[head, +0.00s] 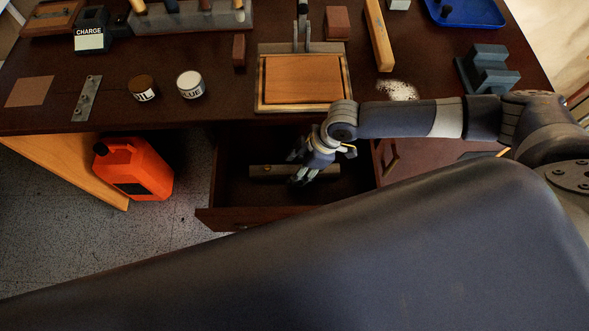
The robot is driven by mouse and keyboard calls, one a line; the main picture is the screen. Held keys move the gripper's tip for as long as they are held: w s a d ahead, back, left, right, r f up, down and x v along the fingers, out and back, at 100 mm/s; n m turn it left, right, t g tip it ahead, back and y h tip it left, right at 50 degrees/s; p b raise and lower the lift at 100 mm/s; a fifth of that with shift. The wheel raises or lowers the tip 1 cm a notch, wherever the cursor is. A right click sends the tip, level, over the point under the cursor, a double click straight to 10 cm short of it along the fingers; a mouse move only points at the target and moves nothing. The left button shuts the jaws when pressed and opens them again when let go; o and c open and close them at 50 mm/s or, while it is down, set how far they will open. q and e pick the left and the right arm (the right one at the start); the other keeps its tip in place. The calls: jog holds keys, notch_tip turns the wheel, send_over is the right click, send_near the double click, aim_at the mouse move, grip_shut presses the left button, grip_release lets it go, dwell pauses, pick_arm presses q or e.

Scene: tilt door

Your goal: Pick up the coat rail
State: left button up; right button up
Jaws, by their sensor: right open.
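The coat rail (268,172) looks like a narrow greyish-brown bar with a small bright peg. It lies crosswise in the open dark drawer (234,218) below the table edge. My right gripper (296,169) is open over the right half of the rail and hides part of it. One finger shows on the far side of the rail and one on the near side. I cannot tell whether the fingers touch it. My left gripper is not in view.
The dark table (220,120) above the drawer holds a wooden board (303,79), two small tins, a wooden bar (378,36) and a grey stepped block (487,70). An orange canister (133,168) stands on the floor left of the drawer.

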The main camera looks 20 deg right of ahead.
jog(key=shift+f, duration=0.2)
grip_shut()
